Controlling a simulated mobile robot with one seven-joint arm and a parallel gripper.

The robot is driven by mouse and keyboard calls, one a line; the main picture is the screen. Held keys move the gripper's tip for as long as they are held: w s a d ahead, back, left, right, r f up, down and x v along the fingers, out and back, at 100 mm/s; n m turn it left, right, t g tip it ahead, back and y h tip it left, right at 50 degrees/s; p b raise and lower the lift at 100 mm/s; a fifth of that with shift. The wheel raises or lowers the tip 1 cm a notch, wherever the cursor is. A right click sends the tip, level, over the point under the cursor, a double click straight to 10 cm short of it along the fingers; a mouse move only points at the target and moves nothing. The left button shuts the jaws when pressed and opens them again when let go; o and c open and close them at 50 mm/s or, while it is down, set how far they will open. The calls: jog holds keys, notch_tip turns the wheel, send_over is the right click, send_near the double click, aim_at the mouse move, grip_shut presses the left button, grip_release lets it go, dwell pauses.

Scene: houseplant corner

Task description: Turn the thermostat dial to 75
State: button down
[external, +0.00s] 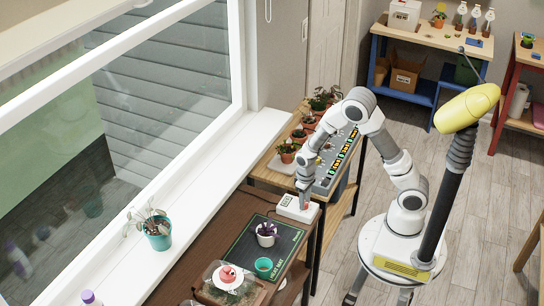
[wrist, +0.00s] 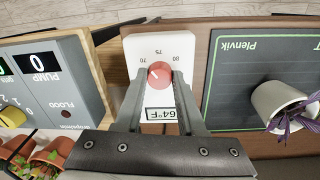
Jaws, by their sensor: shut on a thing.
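The thermostat is a white box (wrist: 184,48) with a round red dial (wrist: 160,74), seen from above in the wrist view. The labels 70, 75 and 80 run around the dial's far side. A pale mark on the dial seems to point up and left, toward 70 or between 70 and 75. The display (wrist: 160,113) reads 64°F, upside down. My gripper (wrist: 160,79) is shut on the dial, one finger on each side. In the external view the thermostat (external: 289,208) sits at the brown table's corner, with my gripper (external: 305,201) above it; the dial is hidden there.
A dark green mat (external: 242,243) with a white pot (external: 266,241) holding a purple plant lies beside the thermostat. A grey control panel (wrist: 52,75) marked PUMP and FLOOD stands on the other side. Several terracotta pots (wrist: 52,155) are near it.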

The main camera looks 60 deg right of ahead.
jog(key=m+p, duration=0.2)
jog(key=m, duration=0.4)
jog(key=shift+w+m, duration=0.1)
jog(key=shift+m, duration=0.2)
dwell(0.5)
jog(key=c, duration=0.5)
grip_release()
jog(key=shift+r, duration=0.15)
jog(key=shift+w+a+r+p, duration=0.15)
jog(key=shift+r+p, duration=0.85)
jog(key=shift+r, duration=3.3)
jog(key=shift+w+a+r+p, duration=0.15)
jog(key=shift+r+p, duration=0.8)
jog(key=shift+r, duration=3.35)
jog(key=shift+s, duration=0.1)
